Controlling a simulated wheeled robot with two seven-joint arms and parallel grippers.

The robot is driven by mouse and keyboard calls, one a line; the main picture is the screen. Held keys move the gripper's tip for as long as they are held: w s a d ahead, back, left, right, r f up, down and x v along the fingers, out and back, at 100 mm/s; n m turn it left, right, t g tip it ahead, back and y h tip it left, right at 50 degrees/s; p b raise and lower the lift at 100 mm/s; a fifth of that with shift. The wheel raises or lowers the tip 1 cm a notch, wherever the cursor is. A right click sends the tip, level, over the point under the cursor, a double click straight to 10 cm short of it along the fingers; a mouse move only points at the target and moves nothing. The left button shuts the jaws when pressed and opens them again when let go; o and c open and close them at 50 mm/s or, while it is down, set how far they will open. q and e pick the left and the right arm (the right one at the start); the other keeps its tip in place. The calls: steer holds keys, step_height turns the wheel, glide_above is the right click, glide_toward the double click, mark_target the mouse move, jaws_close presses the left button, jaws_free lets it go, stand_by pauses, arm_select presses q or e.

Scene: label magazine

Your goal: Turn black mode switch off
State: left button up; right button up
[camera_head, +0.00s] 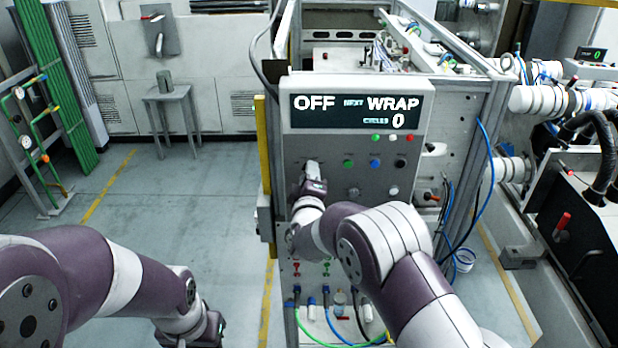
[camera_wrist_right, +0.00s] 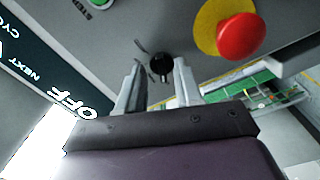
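The black mode switch (camera_wrist_right: 160,66) is a small dark knob on the grey panel in the right wrist view. My right gripper (camera_wrist_right: 158,72) is open, with one finger on each side of the knob and a visible gap to both. I cannot tell how far the fingertips are from the panel. In the head view my right gripper (camera_head: 313,172) is at the left part of the control panel (camera_head: 330,146) and hides the switch. The display (camera_head: 355,112) reads OFF, NEXT WRAP and CYCLES 0. My left gripper (camera_head: 205,330) is low at the left, its fingers unclear.
A red mushroom button (camera_wrist_right: 241,37) on a yellow disc sits close to the knob in the wrist view. Green (camera_head: 348,163) and blue (camera_head: 375,163) buttons lie right of my gripper. Cables (camera_head: 325,312) hang below.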

steer(key=shift+f, duration=0.15)
steer(key=s+b, duration=0.4)
steer(key=s, duration=0.8)
steer(key=shift+s+b, duration=0.35)
steer(key=shift+b, duration=0.05)
